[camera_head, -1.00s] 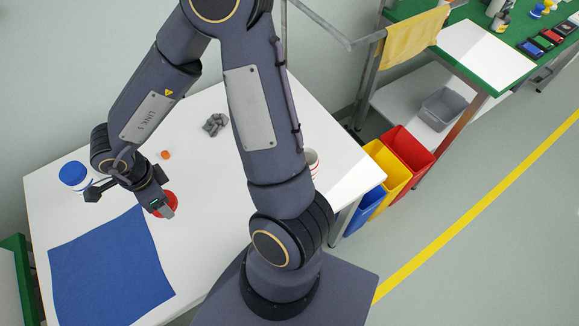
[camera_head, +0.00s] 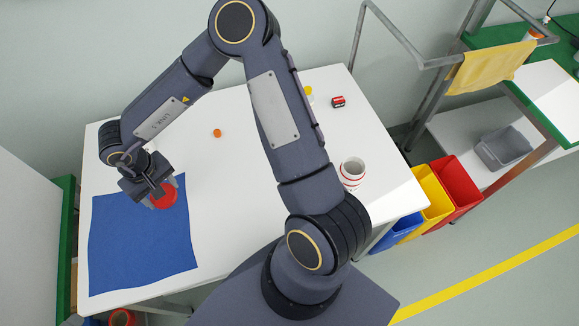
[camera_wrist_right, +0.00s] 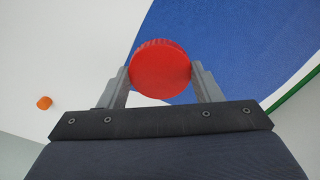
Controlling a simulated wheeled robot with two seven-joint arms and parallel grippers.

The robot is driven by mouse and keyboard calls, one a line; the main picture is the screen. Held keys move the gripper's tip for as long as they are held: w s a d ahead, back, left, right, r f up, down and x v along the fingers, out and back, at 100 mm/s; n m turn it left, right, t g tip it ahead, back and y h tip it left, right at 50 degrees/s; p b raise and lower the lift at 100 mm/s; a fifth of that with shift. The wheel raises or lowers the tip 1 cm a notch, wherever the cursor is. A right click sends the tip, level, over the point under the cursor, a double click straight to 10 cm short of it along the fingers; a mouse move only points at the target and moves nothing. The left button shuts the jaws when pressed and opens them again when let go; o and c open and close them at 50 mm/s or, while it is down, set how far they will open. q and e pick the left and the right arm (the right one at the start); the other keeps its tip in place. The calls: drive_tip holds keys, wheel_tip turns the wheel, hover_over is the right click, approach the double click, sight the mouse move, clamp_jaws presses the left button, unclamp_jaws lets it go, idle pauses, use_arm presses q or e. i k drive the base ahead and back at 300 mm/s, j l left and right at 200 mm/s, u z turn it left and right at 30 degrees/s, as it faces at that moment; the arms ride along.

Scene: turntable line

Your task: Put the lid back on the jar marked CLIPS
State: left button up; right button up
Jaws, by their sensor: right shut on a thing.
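My right gripper (camera_head: 163,190) is shut on a round red lid (camera_head: 164,199), over the upper right part of the blue cloth. The right wrist view shows the red lid (camera_wrist_right: 160,69) between the two grey fingers (camera_wrist_right: 160,85). I cannot tell how high it is above the cloth. An open white jar with red bands (camera_head: 352,171) stands at the right of the white table, right of my arm. No lid is on it, and I cannot read any marking. My left gripper is not in view.
The blue cloth (camera_head: 140,248) lies at the table's left front. A small orange cap (camera_head: 217,133) lies behind it. A small red object (camera_head: 338,101) and a yellow one (camera_head: 308,90) are at the back. Yellow (camera_head: 428,190) and red bins stand off the right edge.

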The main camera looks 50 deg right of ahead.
sight(351, 172)
drive_tip(key=k+l+u, duration=0.1)
drive_tip(key=u, duration=0.2)
drive_tip(key=k+u, duration=0.25)
drive_tip(key=k+l, duration=0.15)
drive_tip(key=k, duration=0.3)
drive_tip(key=k+z, duration=0.1)
drive_tip(key=z, duration=0.3)
drive_tip(key=k+z, duration=0.1)
drive_tip(key=z, duration=0.3)
drive_tip(key=l+z, duration=0.15)
drive_tip(key=z, duration=0.25)
drive_tip(key=k+l+z, duration=0.1)
drive_tip(key=z, duration=0.3)
